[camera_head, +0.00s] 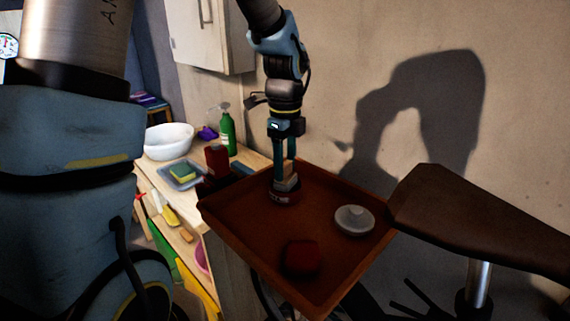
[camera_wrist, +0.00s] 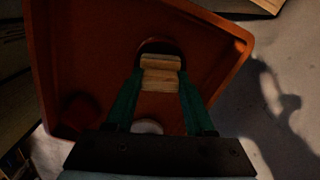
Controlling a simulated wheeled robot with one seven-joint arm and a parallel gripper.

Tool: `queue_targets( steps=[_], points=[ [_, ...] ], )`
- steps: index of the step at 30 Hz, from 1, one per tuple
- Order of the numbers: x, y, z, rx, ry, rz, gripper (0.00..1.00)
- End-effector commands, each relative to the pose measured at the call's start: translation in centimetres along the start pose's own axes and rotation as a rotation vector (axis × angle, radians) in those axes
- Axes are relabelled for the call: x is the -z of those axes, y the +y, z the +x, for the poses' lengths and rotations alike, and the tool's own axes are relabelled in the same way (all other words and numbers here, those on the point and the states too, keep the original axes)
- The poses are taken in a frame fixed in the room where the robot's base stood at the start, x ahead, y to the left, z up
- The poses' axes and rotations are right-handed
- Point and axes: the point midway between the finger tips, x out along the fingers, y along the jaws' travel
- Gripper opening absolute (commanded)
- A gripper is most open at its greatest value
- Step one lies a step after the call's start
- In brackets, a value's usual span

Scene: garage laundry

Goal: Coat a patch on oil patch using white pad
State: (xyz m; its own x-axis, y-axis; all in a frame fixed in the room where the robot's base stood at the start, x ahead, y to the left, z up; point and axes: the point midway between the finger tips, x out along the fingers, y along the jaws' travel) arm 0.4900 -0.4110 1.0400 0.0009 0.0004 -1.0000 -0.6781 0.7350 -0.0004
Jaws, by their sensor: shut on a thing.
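My gripper (camera_head: 284,157) points down over the left rear part of a reddish-brown tray. It is shut on a wood-coloured block (camera_head: 286,170) with a pale lower part, which looks like the white pad. In the wrist view the block (camera_wrist: 160,74) sits between the green fingers of my gripper (camera_wrist: 160,88). Below the block is a dark red round tin (camera_head: 285,197); the block stands at or just over its opening, and I cannot tell whether they touch. No oil patch can be made out.
The tray (camera_head: 235,240) also holds a white round knobbed object (camera_head: 355,219) and a dark red object (camera_head: 302,257). A brown padded seat (camera_head: 475,222) adjoins its right. The bench at left carries a white bowl (camera_head: 168,141), green bottle (camera_head: 228,133) and sponge (camera_head: 183,173).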

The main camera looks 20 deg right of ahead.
Motion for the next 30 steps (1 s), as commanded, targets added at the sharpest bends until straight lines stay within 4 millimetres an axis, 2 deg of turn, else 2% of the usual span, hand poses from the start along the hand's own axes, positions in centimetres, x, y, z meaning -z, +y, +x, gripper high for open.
queue_targets(
  steps=[30],
  points=[
    [0.0, 0.01, 0.96, 0.0, 0.0, 0.0, 0.09]
  ],
)
